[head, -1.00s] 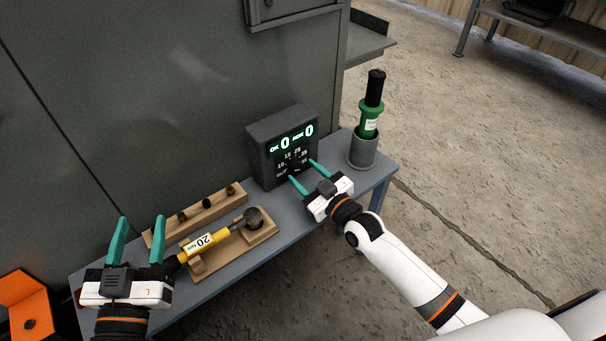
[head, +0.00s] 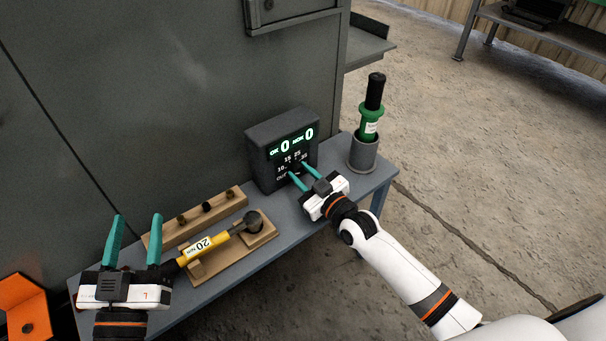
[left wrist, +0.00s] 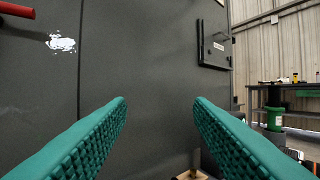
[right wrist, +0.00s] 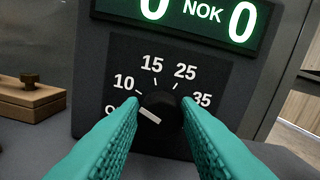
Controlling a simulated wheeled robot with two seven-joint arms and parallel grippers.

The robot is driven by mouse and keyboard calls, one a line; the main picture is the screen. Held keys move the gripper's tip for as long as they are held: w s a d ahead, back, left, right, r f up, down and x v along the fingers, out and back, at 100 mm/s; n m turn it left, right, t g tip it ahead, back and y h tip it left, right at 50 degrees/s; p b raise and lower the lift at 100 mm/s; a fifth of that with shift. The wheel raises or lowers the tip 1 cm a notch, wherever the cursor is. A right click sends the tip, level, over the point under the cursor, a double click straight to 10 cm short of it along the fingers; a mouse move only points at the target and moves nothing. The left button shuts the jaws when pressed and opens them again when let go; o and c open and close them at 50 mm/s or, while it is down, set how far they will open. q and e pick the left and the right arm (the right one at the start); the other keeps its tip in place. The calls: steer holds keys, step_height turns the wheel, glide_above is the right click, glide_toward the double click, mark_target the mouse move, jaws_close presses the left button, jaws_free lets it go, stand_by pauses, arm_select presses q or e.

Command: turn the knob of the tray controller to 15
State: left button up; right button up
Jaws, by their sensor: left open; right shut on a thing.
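The tray controller (head: 262,160) is a dark box on the bench, its green display reading OK 0 and NOK 0. Its black knob (right wrist: 161,103) shows in the right wrist view, on a dial marked 10, 15, 25 and 35, plus a label at left partly hidden by a finger. The knob's white mark lies at its lower left, toward that label and away from 15. My right gripper (head: 298,169) is shut on the knob, a teal finger on each side; its fingertips also show in the right wrist view (right wrist: 161,104). My left gripper (head: 137,217) is open and empty at the left.
A yellow torque tool (head: 205,243) lies on a wooden holder near the left gripper. Behind it is a wooden block (head: 222,202) with several dark pieces. A green-and-black tool (head: 371,115) stands in a grey cup (head: 363,155) right of the controller. A grey cabinet rises behind.

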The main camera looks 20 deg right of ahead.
steer(key=m+p, duration=0.2)
steer(key=shift+r+m, duration=0.1)
steer(key=shift+m, duration=0.3)
steer(key=m+p, duration=0.1)
steer(key=m, duration=0.2)
steer(key=shift+d, duration=0.1)
arm_select(q)
steer(key=shift+s+a+f+g+y, duration=0.5)
steer(key=shift+s+f+g, duration=0.2)
steer(key=shift+f+g, duration=1.15)
steer(key=shift+s+a+f+g+y, duration=0.6)
steer(key=shift+f+g, duration=0.75)
steer(key=shift+f, duration=1)
steer(key=shift+s+a+f+g+y, duration=0.45)
steer(key=shift+s+f+g, duration=0.3)
steer(key=shift+f+g, duration=1.1)
arm_select(e)
steer(key=shift+m, duration=1.4)
arm_select(q)
steer(key=shift+f, duration=0.3)
arm_select(e)
steer(key=o, duration=1)
steer(key=shift+c, duration=0.2)
